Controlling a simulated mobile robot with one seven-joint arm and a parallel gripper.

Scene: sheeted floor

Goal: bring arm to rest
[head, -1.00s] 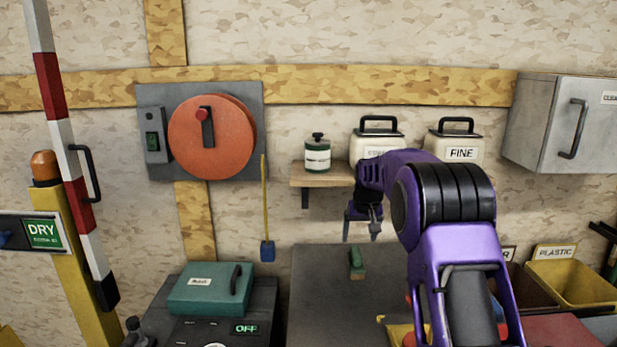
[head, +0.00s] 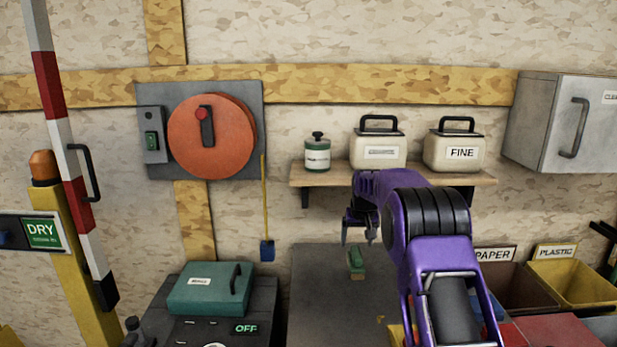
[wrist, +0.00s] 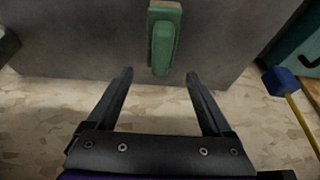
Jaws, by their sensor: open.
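My gripper (head: 358,232) is open and empty in the head view, in front of the wall below the shelf and above the dark grey bench top. In the wrist view its two dark fingers (wrist: 158,80) are spread apart with nothing between them. A green block-like item (head: 357,261) lies on the bench top (head: 318,300), just below the gripper in the head view. In the wrist view the green item (wrist: 163,42) shows beyond the fingertips, apart from them. My purple arm hides part of the bench.
A wooden shelf (head: 330,179) holds a small jar (head: 317,155) and two handled canisters. A grey cabinet (head: 545,125) hangs at right. Paper and plastic bins (head: 575,283) stand lower right. A teal box (head: 208,292) and striped barrier pole (head: 72,150) are at left.

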